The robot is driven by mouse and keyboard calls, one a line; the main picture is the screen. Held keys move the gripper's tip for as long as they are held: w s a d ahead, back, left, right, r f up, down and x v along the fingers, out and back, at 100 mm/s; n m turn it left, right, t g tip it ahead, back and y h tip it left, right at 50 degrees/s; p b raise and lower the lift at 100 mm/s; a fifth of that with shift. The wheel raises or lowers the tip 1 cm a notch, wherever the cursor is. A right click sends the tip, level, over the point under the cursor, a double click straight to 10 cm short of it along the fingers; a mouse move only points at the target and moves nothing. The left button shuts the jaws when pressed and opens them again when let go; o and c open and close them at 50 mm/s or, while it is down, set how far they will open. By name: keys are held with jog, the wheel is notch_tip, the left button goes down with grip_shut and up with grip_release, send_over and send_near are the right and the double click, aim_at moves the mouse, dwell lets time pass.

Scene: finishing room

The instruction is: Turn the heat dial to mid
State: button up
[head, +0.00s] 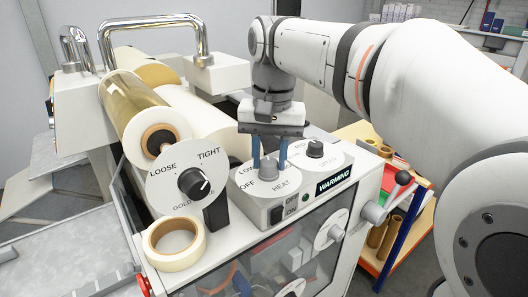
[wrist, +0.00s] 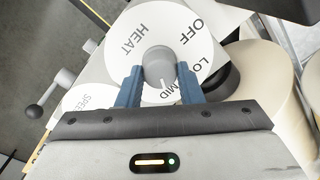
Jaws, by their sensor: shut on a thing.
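The heat dial (head: 269,167) is a grey knob on a round white plate marked OFF, LOW and HEAT, on top of the machine's control box. The wrist view shows the knob (wrist: 158,62) close up, with a white pointer line towards my gripper, near the partly covered MID lettering. My gripper (head: 269,152) comes down from above, its blue fingers closed on the knob's two sides. The fingers (wrist: 160,86) hide part of the plate's markings, so I cannot tell exactly how the pointer lines up with MID.
A black-knobbed speed dial (head: 315,149) sits right of the heat dial. A display (head: 334,180) reads WARMING. A larger LOOSE/TIGHT dial (head: 194,182) stands to the left, near film rolls (head: 150,128). A black lever knob (head: 404,178) juts out at the right.

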aim_at(271, 162)
jog(key=shift+s+f, duration=0.1)
jog(key=o, duration=1)
jog(key=shift+s, duration=0.1)
jog(key=shift+r, duration=0.2)
notch_tip(271, 162, up, 8)
jog(key=shift+d+f+b, duration=0.15)
jog(key=shift+f+b, duration=0.05)
jog(key=shift+b, duration=0.1)
